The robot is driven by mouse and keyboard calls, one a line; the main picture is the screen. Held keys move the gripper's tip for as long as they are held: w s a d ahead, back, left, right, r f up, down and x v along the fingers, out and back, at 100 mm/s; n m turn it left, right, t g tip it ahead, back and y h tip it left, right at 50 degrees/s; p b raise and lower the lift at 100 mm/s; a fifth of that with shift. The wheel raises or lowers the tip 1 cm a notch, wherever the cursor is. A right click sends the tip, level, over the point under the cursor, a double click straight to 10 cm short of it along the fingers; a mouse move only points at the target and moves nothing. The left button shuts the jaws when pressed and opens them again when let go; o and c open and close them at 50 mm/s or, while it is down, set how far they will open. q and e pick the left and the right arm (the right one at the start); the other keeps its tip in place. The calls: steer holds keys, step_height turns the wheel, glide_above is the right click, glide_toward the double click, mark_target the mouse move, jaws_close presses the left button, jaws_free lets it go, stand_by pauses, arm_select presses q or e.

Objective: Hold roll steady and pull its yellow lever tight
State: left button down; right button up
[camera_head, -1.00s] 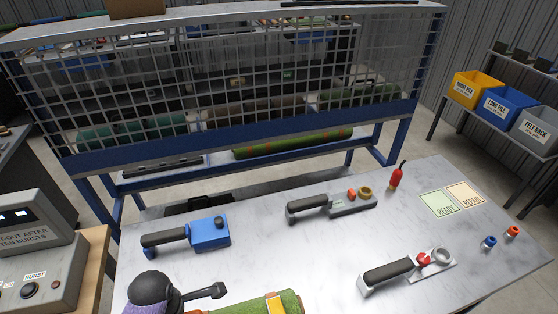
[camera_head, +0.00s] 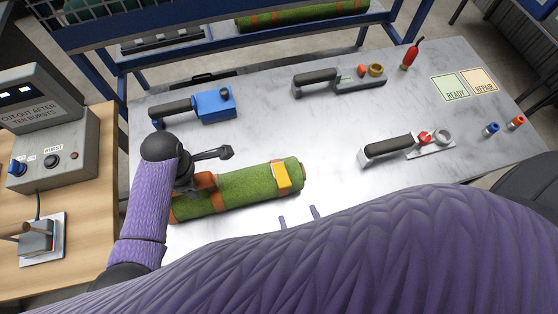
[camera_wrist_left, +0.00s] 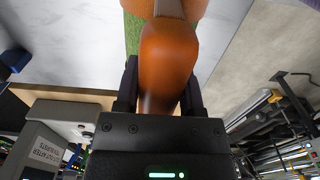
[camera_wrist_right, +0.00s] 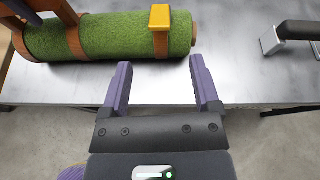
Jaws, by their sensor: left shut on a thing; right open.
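A green turf roll (camera_head: 240,187) with orange-brown straps lies on the grey table, tilted slightly up to the right. Its yellow lever (camera_head: 281,177) sits on the strap near the right end; it also shows in the right wrist view (camera_wrist_right: 160,17). My left gripper (camera_wrist_left: 158,95) is shut on an orange-brown strap handle (camera_wrist_left: 168,60) at the roll's left end. My right gripper (camera_wrist_right: 158,78) is open and empty, just in front of the roll and to the right of below the lever. Its purple fingertips (camera_head: 299,217) show in the head view, the rest hidden behind my purple arm.
A blue tool (camera_head: 213,104), a grey-handled tool (camera_head: 340,79) and another tool with a red part (camera_head: 405,146) lie on the table. A red bottle (camera_head: 410,56) and READY and REPAIR cards (camera_head: 464,84) are at the back right. A control box (camera_head: 50,150) stands left.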

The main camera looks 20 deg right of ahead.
mark_target(286, 186)
steer(key=shift+m, duration=0.6)
steer(key=x, duration=1.2)
jaws_close()
stand_by(0.3)
